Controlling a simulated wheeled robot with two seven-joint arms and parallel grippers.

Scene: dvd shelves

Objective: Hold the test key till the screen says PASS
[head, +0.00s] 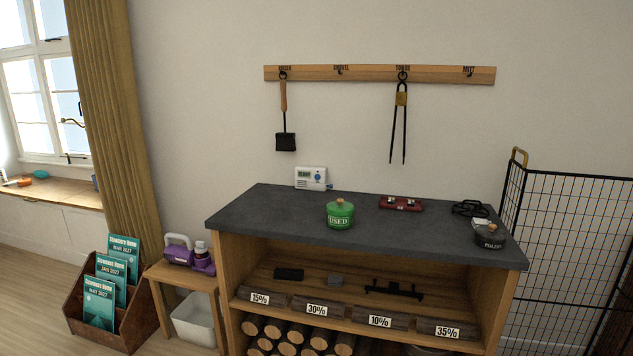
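A small white device (311,178) stands at the back left edge of the dark counter (290,217), against the wall. It has a greenish screen (304,174) with dark text that seems to read READY, and a round blue button (318,178) to its right. Smaller marks on its face are too small to read, so I cannot tell which key is the test key. Neither of my grippers is in view.
On the counter are a green pot labelled USED (340,214), a red tray (401,203), a dark lidded pot (489,236) and a black metal item (470,208). A black mesh guard (570,250) stands right.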

